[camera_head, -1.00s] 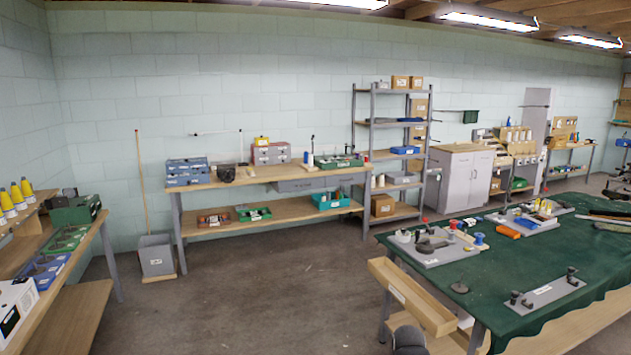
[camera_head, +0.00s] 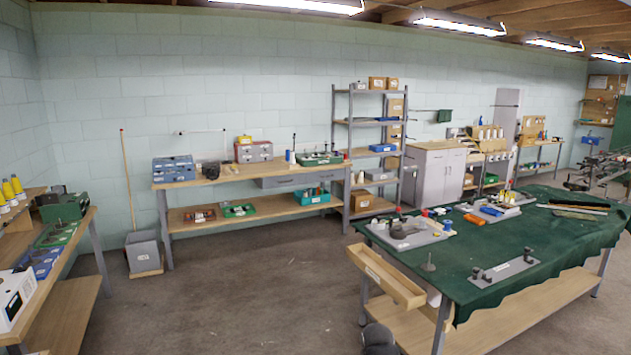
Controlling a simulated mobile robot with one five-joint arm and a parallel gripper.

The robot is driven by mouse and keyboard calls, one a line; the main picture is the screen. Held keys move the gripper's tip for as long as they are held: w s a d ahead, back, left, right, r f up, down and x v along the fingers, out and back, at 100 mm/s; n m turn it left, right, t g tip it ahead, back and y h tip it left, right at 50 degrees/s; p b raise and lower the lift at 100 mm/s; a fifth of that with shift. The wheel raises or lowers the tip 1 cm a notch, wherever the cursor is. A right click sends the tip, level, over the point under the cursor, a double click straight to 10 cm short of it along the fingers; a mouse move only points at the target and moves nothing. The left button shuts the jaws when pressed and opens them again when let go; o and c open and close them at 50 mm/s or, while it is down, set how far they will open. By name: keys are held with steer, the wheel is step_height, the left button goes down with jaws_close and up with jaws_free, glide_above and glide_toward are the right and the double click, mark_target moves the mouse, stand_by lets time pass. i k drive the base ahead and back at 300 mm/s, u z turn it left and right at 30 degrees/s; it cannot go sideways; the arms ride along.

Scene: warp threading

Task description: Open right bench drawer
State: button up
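A grey drawer unit (camera_head: 302,179) hangs under the right end of the wooden-topped bench (camera_head: 235,176) at the back wall. It seems to have two fronts side by side, and the right one (camera_head: 326,176) looks flush and shut. The fronts are small at this distance, so their handles are hard to make out. My gripper is not in view, and nothing of it shows near the drawers.
Open floor (camera_head: 250,270) lies before the back bench. A side bench (camera_head: 62,262) is at left. A grey shelf rack (camera_head: 349,140) adjoins the back bench's right end.

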mark_target(338, 174)
steer(key=u, duration=0.15)
steer(key=k, duration=0.3)
steer(key=z, duration=0.3)
steer(key=i, duration=0.8)
steer(key=u, duration=0.4)
steer(key=i, duration=6.9)
